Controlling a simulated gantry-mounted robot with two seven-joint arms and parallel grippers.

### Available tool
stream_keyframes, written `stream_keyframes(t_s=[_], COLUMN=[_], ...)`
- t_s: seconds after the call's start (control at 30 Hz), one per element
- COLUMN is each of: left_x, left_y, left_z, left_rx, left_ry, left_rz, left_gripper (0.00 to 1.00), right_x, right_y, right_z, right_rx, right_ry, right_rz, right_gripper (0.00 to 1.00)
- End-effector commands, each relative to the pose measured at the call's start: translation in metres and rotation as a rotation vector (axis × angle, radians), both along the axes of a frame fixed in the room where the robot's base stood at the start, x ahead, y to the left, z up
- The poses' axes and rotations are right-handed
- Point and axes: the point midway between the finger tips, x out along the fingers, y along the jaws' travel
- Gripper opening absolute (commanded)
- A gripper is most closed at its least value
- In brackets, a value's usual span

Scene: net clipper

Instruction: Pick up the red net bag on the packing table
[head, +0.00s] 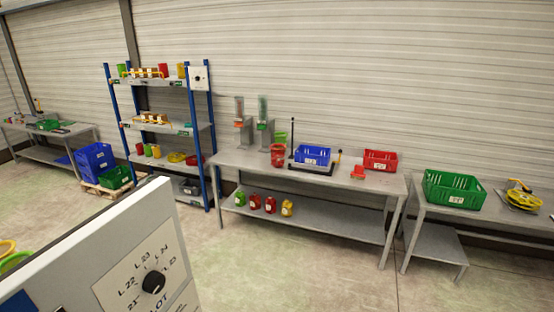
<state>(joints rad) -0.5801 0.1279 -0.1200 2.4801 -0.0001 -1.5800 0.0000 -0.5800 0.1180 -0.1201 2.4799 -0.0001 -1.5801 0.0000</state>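The long grey table (230,158) against the wall stands at a distance, right of the middle. A small red item (358,172) lies near its front edge at the right; it is too small to tell if it is a net bag. An upright red item (277,157) stands on the left part of the same table, and it is also too small to tell whether it is a net bag or a container. Neither of my grippers is in view.
A pale panel with a dial (153,282) fills the lower left. On the table are a blue crate (312,156) and a red crate (380,160). A green crate (455,190) sits on the right table. A blue-posted shelf rack (190,82) stands left. Open floor lies in front.

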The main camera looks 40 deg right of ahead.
Motion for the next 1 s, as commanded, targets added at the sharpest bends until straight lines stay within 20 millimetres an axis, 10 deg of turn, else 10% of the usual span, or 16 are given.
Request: stream_keyframes(t_s=[0.3, 0.67, 1.0], left_x=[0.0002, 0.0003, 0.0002], left_y=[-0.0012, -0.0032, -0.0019], left_z=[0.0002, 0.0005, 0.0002], left_rx=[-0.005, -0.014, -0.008], left_ry=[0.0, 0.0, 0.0], left_rz=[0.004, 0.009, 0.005], left_gripper=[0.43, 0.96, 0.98], right_x=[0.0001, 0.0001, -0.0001], right_y=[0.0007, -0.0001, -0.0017], right_z=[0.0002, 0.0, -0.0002], right_rx=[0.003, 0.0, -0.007], right_ry=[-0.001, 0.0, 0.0], right_rz=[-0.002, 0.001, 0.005], right_gripper=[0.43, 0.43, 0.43])
